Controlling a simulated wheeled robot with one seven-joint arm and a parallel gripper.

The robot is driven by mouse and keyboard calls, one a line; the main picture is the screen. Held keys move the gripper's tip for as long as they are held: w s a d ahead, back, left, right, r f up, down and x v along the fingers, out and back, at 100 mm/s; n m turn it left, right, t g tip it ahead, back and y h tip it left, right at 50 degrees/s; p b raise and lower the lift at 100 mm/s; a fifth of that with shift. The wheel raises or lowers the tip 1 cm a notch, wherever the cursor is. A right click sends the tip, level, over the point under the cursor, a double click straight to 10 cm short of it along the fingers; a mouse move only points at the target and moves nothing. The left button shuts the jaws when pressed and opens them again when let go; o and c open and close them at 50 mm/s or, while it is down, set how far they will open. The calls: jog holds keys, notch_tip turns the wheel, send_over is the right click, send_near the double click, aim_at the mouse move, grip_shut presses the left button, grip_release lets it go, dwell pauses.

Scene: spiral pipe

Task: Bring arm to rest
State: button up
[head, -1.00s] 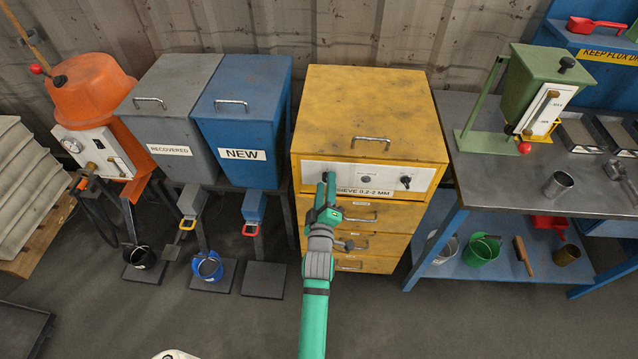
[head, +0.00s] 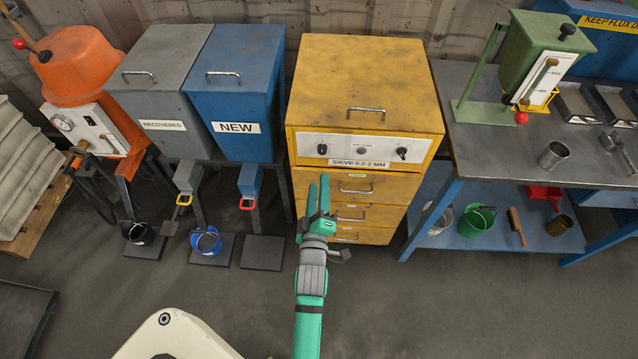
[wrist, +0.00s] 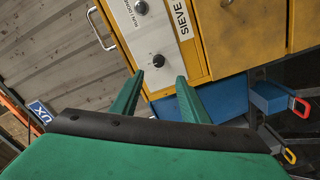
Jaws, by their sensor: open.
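My gripper (head: 318,195) is green and points up toward the yellow sieve cabinet (head: 365,85) in the head view. Its two fingers are apart with nothing between them. It overlaps the drawers in the picture but stands in front of the cabinet. In the wrist view, the open fingers (wrist: 155,95) show against the tilted cabinet front, with the white knob panel (wrist: 150,35) beyond them. My green arm runs from the bottom edge of the head view up to the gripper.
A blue NEW bin (head: 239,90) and a grey RECOVERED bin (head: 160,85) stand left of the cabinet. An orange machine (head: 85,75) is farther left. A metal workbench (head: 500,165) with a lower shelf stands right. The floor (head: 420,310) in front is clear.

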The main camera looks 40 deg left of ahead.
dwell(0.4)
jog(key=s+d+f+m+h, duration=0.2)
jog(key=s+d+m, duration=0.3)
jog(key=d, duration=0.4)
jog(key=s+d+f+m+h, duration=0.2)
jog(key=s+d+m+h, duration=0.15)
jog(key=s+d, duration=0.45)
jog(key=s+d+r+m+h, duration=0.4)
jog(key=s+d+m, duration=0.6)
jog(key=s, duration=0.5)
jog(key=shift+d+r, duration=0.65)
jog(key=shift+d, duration=0.3)
jog(key=shift+w, duration=0.1)
